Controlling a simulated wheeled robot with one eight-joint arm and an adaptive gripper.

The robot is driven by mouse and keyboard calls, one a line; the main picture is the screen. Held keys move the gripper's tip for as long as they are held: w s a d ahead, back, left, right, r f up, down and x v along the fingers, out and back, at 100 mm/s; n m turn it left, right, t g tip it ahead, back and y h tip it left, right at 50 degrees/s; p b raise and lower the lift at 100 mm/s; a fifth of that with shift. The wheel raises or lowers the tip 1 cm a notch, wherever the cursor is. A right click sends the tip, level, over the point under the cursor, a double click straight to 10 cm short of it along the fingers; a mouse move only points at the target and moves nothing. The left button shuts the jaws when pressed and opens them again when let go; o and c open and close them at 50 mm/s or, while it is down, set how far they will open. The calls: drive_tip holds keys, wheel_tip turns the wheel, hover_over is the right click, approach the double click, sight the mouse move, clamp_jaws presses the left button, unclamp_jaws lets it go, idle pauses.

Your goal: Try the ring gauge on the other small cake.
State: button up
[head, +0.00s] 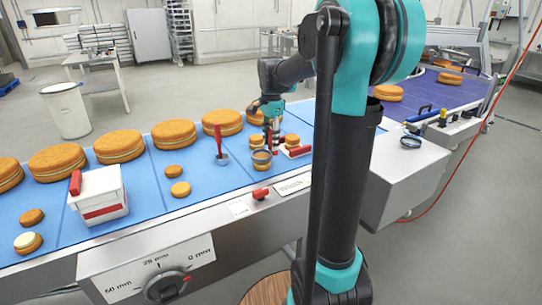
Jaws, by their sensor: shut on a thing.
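Another small cake (257,141) stands just behind, and one (292,140) stands to the right. Two small flat rounds, one (174,171) behind the other (180,189), lie further left. The fingertips are small and partly hidden.
An upright red-handled tool (219,145) stands left of my gripper. A red-and-white item (298,151) lies to the right. Large cakes (119,146) line the belt's back. A white box (99,196) stands on the left, with small rounds (32,217) beyond it. My arm hides the right part.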

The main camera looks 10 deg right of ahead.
sight(271, 129)
drive_tip(key=shift+r, duration=2.65)
